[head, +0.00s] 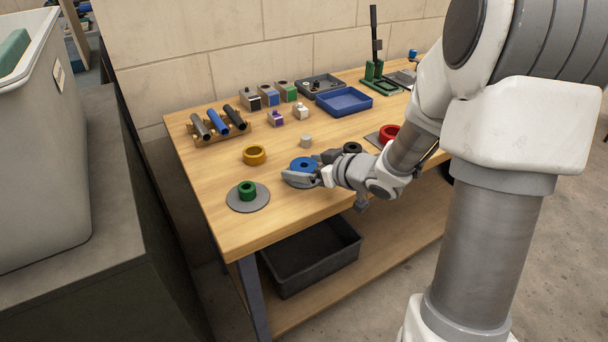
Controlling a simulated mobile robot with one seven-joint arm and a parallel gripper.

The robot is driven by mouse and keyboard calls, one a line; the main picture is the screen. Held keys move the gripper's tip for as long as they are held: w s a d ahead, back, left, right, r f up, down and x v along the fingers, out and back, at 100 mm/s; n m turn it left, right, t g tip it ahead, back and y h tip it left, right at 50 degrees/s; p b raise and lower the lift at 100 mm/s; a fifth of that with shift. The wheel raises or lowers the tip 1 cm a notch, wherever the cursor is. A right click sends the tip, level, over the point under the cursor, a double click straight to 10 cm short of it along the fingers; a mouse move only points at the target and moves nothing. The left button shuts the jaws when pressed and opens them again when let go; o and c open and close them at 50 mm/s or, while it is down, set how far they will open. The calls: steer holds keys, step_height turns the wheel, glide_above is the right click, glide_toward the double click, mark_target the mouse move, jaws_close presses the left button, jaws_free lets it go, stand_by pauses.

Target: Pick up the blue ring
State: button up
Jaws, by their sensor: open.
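The blue ring (303,164) lies near the front of the wooden table, around the middle of its left half. It appears to rest on a grey disc (299,184), which is partly hidden by my gripper. My gripper (304,172) is open and low over the table, its fingers reaching left at the near side of the ring. The fingers hide part of the ring. I cannot tell whether they touch it or lie on both sides of it.
A green ring (247,190) on a grey disc is to the left. A black ring (352,148) and red ring (389,132) are to the right. A blue tray (344,101) and a tube rack (212,127) stand further back.

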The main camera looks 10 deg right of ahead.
steer(key=shift+w+a+f, duration=0.15)
steer(key=shift+w+a, duration=0.05)
steer(key=shift+w, duration=0.15)
steer(key=shift+c, duration=0.3)
steer(key=c, duration=1.4)
